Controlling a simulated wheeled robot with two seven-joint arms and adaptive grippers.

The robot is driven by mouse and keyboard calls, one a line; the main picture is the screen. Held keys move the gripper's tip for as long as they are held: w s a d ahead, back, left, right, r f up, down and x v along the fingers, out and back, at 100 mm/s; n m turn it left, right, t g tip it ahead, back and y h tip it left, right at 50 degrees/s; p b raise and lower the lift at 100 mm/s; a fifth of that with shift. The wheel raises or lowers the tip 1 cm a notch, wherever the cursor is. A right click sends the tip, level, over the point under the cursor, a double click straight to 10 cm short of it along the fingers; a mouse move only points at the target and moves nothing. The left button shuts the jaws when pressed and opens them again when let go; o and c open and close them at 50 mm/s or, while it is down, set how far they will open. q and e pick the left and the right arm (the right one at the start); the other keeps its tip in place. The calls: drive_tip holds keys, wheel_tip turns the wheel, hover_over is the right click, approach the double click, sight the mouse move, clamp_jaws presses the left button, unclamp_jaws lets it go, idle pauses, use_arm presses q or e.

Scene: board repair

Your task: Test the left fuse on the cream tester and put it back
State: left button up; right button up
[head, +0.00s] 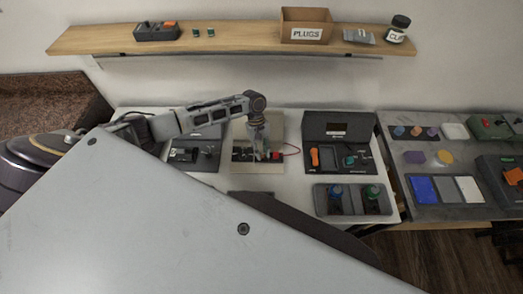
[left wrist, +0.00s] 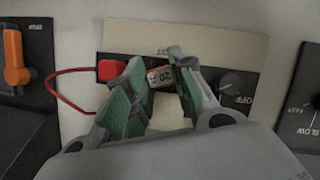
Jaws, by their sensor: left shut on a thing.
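The cream tester (head: 268,122) lies on the white bench in the head view. In the left wrist view the tester (left wrist: 215,48) has a dark strip with a red block (left wrist: 110,70), a red wire and a black knob (left wrist: 232,82) near the word OFF. My left gripper (head: 261,153) points down over it. In the left wrist view its green-padded fingers (left wrist: 157,62) are shut on a small orange-brown fuse (left wrist: 160,77) with a white label reading 20 A. The fuse is over the dark strip; I cannot tell whether it touches the tester. My right gripper is not in view.
A dark unit (head: 195,158) stands left of the tester. An open dark case (head: 338,128) with an orange lever stands to its right, behind a two-bay holder (head: 352,210). A grey bench (head: 470,160) with coloured parts is farther right. A shelf (head: 235,44) holds a PLUGS box (head: 306,27).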

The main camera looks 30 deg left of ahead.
use_arm(q)
drive_tip(key=shift+f, duration=0.15)
drive_tip(key=o, duration=0.9)
drive_tip(key=o, duration=0.3)
drive_tip(key=shift+r+p, duration=0.85)
drive_tip(key=shift+p, duration=0.4)
drive_tip(key=shift+r+p, duration=0.5)
drive_tip(key=shift+r, duration=0.2)
idle(0.4)
drive_tip(key=shift+r, duration=0.1)
idle(0.4)
drive_tip(key=shift+r, duration=2.9)
